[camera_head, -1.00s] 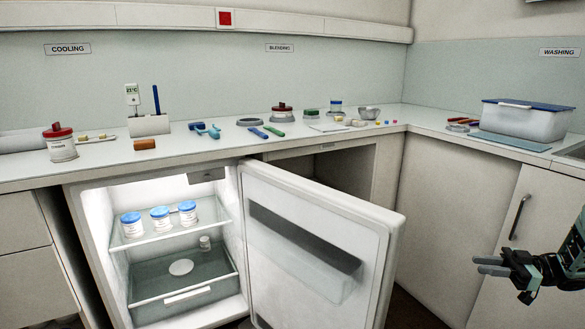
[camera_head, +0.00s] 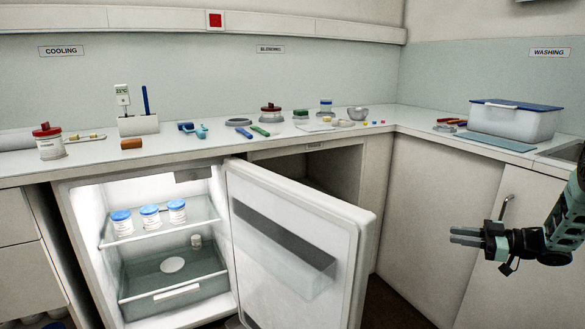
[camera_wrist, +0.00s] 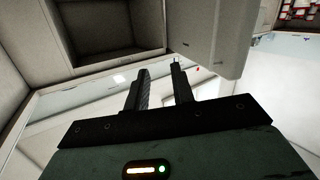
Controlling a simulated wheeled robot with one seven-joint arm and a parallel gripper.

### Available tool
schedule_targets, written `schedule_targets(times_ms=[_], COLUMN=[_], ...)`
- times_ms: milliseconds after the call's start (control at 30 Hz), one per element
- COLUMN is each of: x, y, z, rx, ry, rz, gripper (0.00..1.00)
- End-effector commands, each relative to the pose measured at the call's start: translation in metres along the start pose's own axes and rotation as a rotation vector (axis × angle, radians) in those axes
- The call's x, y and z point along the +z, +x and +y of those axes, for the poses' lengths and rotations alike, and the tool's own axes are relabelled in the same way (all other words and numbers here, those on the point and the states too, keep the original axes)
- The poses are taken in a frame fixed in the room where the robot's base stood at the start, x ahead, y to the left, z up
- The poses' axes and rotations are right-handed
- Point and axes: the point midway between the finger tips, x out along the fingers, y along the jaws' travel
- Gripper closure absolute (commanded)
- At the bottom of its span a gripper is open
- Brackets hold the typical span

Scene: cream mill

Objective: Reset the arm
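My gripper (camera_head: 466,236) is at the right of the head view, in front of the right-hand cupboards and below the counter, with its fingers pointing left. In the wrist view its two dark fingers (camera_wrist: 157,82) stand apart with a gap between them. Nothing is held between them. My gripper is clear of the fridge door and touches nothing that I can see.
The fridge door (camera_head: 296,245) stands open to the left of my gripper. Several blue-lidded jars (camera_head: 150,217) stand on the fridge's upper shelf. The counter (camera_head: 215,148) carries small tools, a red-lidded jar (camera_head: 49,142) and a blue-lidded bin (camera_head: 513,119). Space around the gripper is free.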

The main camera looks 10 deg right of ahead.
Motion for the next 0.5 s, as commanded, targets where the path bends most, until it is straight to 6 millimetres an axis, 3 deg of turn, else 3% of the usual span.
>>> schedule_targets(times_ms=[300,400,500], x=[-0.070,-0.095,-0.110], y=[0.069,0.082,0.085], z=[0.043,0.035,0.008], rx=[0.375,0.527,0.649], ry=[-0.038,0.012,0.106], rz=[-0.245,-0.377,-0.521], gripper=[0.75,0.75,0.75])
